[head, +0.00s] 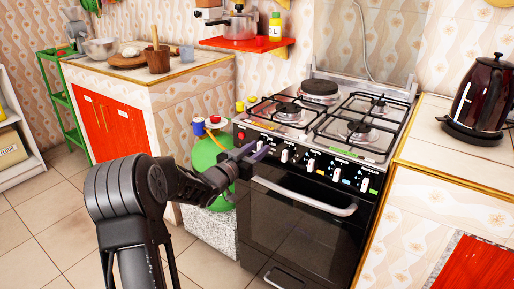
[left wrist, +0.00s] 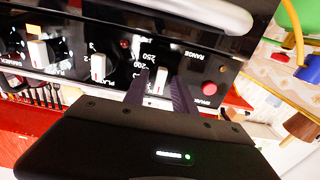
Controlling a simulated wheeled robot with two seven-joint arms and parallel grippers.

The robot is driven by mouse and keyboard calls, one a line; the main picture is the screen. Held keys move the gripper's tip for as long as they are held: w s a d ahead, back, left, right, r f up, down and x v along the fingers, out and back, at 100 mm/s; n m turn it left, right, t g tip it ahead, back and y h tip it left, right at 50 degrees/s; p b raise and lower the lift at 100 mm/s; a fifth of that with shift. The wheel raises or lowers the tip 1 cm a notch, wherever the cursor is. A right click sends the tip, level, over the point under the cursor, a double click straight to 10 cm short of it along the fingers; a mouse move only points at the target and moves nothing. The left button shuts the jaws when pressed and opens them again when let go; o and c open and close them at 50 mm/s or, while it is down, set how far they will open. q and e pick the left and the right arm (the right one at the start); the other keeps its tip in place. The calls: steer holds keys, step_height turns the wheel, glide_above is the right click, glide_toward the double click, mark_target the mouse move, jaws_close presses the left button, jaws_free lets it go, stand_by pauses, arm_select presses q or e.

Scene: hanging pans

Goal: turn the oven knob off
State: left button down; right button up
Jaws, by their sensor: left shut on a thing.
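The black stove (head: 300,215) has a front panel with a row of white knobs, one of them the knob (head: 285,157) just right of my gripper. My left gripper (head: 258,150) is at the left end of this row, in front of the panel. In the left wrist view, its two dark fingers (left wrist: 161,92) are on either side of a white knob (left wrist: 160,78) and shut on it. Another white knob (left wrist: 98,67) stands clear beside the fingers. In the head view the gripper hides most of the held knob. My right gripper is out of view.
The oven door handle (head: 305,198) runs just below the knobs. A red button (left wrist: 208,88) is beside the fingers. A green gas cylinder (head: 208,160) stands left of the stove. A dark kettle (head: 480,100) sits on the right counter. The floor at left is clear.

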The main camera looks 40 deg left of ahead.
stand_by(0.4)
arm_select(q)
steer(key=c, duration=1)
jaws_free()
steer(key=shift+s, duration=0.15)
steer(key=s, duration=0.7)
steer(key=shift+s+d+p, duration=0.1)
steer(key=shift+s+p, duration=0.2)
steer(key=shift+p, duration=0.05)
